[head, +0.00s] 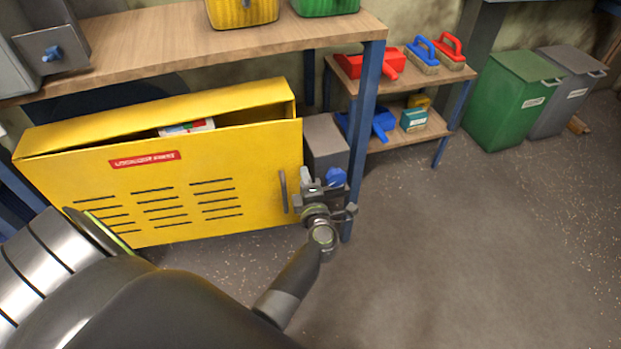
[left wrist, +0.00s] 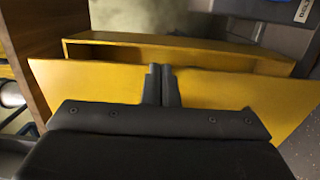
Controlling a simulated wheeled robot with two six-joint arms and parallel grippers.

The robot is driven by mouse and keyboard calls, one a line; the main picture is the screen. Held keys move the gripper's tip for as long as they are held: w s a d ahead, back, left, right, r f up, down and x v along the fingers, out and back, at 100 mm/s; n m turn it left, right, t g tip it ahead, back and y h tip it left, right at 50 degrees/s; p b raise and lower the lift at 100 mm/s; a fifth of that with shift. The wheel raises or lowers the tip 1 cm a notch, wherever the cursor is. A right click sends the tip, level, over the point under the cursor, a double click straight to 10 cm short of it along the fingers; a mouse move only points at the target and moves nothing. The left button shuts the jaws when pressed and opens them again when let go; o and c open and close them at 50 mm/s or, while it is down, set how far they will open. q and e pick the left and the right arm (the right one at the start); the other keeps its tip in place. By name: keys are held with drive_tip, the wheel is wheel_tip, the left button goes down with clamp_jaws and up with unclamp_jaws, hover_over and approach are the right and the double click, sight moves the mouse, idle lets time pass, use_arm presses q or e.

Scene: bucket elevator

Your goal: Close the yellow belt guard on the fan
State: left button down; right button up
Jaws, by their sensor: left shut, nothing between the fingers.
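The yellow belt guard (head: 200,193) stands under the wooden bench in the head view, with a red label and several slots on its front. Its door is ajar, with a dark gap along the top edge in front of the yellow housing (head: 230,100). A grey handle (head: 283,192) is at the door's right side. My left gripper (head: 312,180) is at the door's right edge, close to the handle; I cannot tell whether it touches. In the left wrist view its shut, empty fingers (left wrist: 162,85) lie over the yellow door (left wrist: 90,82). My right gripper is not in view.
The wooden bench (head: 180,40) with its blue leg (head: 365,130) stands above and right of the guard. A grey box (head: 325,145) sits behind the gripper. A small shelf (head: 400,132) with brushes and green and grey bins (head: 510,100) stand right. Open floor lies front right.

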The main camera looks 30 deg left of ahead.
sight(302, 165)
use_arm(q)
drive_tip(key=shift+a, duration=0.1)
drive_tip(key=shift+r, duration=0.1)
drive_tip(key=shift+n+g+y, duration=0.4)
drive_tip(key=shift+g+y, duration=0.1)
drive_tip(key=x, duration=0.4)
drive_tip(key=shift+w+a, duration=0.1)
drive_tip(key=shift+w, duration=0.25)
